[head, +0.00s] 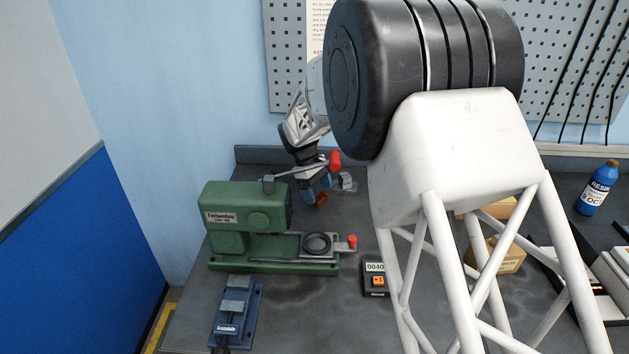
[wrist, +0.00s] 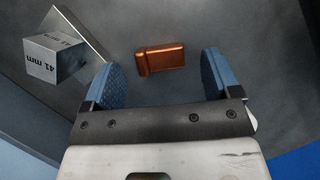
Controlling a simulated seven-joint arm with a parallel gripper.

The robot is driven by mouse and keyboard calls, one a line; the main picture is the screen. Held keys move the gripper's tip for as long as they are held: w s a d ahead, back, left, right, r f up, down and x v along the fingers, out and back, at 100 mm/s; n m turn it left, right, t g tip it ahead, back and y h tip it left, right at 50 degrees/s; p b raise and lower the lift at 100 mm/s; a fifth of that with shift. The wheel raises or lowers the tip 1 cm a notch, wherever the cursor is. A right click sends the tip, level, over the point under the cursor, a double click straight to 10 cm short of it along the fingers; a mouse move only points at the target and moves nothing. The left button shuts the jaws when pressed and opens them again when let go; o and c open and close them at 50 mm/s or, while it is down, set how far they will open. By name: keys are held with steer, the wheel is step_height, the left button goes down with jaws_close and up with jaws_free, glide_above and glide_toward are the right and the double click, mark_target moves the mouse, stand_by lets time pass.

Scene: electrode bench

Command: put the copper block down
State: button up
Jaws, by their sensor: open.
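The copper block (wrist: 162,58) lies on the dark bench top in the wrist view, with a small step in its shape near one end. My gripper (wrist: 159,75) is open, with one blue-padded finger to each side of the block and a clear gap on both sides. The block sits at or just beyond the fingertips; I cannot tell the exact height between them. In the head view the copper block (head: 320,200) shows as a small orange-brown patch beside the blue fingers of my gripper (head: 314,193), partly hidden by them.
A steel block marked 41 mm (wrist: 50,60) stands left of my gripper in the wrist view. A green machine (head: 245,225) stands close by in the head view, with a blue vise (head: 236,305) and a small display box (head: 375,280) in front. My arm hides much of the bench.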

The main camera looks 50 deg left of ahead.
steer(key=shift+d+f, duration=0.25)
steer(key=shift+f, duration=0.4)
steer(key=c, duration=1.2)
steer(key=shift+o, duration=0.2)
steer(key=shift+s+a, duration=0.15)
steer(key=shift+s, duration=0.4)
steer(key=shift+s+a, duration=0.15)
steer(key=shift+s, duration=0.4)
steer(key=o, duration=1.2)
steer(key=shift+c, duration=0.2)
steer(key=shift+a+r, duration=0.1)
steer(key=v, duration=0.7)
steer(key=shift+r, duration=0.3)
